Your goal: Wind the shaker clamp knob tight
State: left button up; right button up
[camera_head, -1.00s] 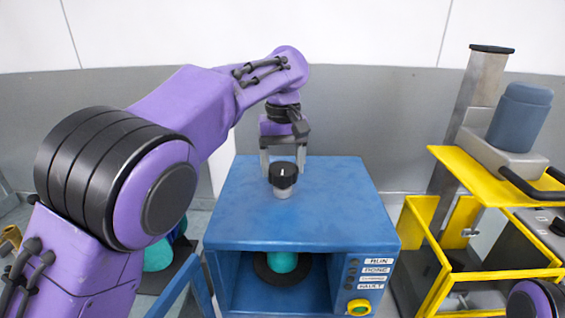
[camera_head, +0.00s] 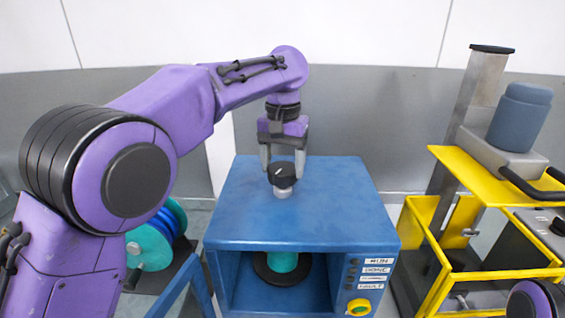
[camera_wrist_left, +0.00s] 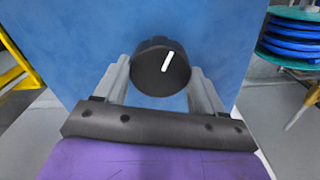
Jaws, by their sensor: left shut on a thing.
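The shaker clamp knob (camera_head: 282,174) is black with a white mark and stands on a short light stem on top of the blue shaker cabinet (camera_head: 330,215). My left gripper (camera_head: 283,165) comes down from above and is shut on the knob, one finger on each side. In the left wrist view the knob (camera_wrist_left: 161,67) sits between the two grey fingers, its white mark tilted a little to the right of upright. A teal drum (camera_head: 283,262) stands inside the cabinet's open front on a dark round base. My right gripper is out of view.
Indicator labels and a yellow-ringed green button (camera_head: 359,307) are on the cabinet's front right. A yellow frame (camera_head: 440,240) with a blue-grey container (camera_head: 520,117) stands to the right. Teal and blue reels (camera_head: 150,245) lie at the left, behind my left arm.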

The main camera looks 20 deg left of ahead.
pick_arm(q)
jog(key=m, duration=0.5)
jog(key=shift+m, duration=0.3)
jog(key=m, duration=1.2)
jog(key=shift+r+m, duration=0.1)
jog(key=shift+m, duration=0.2)
jog(key=m, duration=0.5)
jog(key=shift+m, duration=0.7)
jog(key=o, duration=1)
jog(key=shift+o, duration=0.2)
